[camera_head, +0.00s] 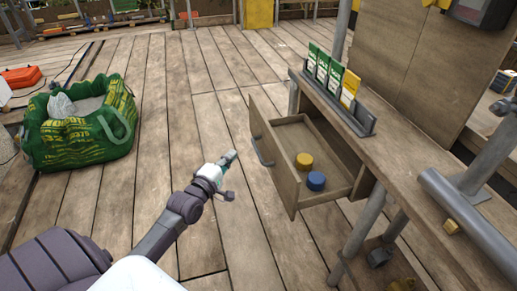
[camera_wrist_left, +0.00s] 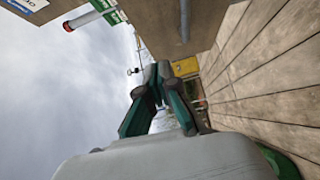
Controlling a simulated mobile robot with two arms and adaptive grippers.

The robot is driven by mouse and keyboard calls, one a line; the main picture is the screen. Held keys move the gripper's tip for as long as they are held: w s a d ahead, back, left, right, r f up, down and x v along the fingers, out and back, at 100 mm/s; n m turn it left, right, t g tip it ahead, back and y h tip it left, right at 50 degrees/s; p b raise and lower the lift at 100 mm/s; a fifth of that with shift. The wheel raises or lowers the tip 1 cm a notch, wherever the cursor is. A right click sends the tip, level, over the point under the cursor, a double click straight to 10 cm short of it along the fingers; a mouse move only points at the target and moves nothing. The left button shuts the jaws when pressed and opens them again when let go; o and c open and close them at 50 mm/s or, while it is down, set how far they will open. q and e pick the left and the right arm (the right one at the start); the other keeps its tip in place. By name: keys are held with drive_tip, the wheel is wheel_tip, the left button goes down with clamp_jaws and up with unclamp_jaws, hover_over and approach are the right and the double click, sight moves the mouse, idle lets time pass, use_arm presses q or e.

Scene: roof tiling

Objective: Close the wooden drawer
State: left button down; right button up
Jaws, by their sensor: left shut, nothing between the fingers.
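The wooden drawer (camera_head: 335,187) is pulled out from under the wooden bench on the right in the head view. A dark bar handle (camera_head: 261,151) is on its front. A yellow round piece (camera_head: 304,161) and a blue round piece (camera_head: 316,181) lie inside it. My left gripper (camera_head: 231,156) is shut and empty, a little to the left of the drawer front and apart from it. In the left wrist view its fingers (camera_wrist_left: 160,73) come together at the tips. My right gripper is not in view.
The wooden bench (camera_head: 408,155) carries a rack of seed-like packets (camera_head: 335,75) and a grey pipe (camera_head: 462,208). Metal posts (camera_head: 362,226) support it. A green bag (camera_head: 80,125) stands at the left on the plank floor, and the floor between is clear.

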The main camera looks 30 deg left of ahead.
use_arm(q)
drive_tip(key=b, duration=0.2)
approach(264, 129)
drive_tip(key=w+a, duration=0.3)
drive_tip(key=shift+w+d, duration=0.85)
drive_tip(key=shift+w, duration=0.25)
drive_tip(key=shift+w+d, duration=0.4)
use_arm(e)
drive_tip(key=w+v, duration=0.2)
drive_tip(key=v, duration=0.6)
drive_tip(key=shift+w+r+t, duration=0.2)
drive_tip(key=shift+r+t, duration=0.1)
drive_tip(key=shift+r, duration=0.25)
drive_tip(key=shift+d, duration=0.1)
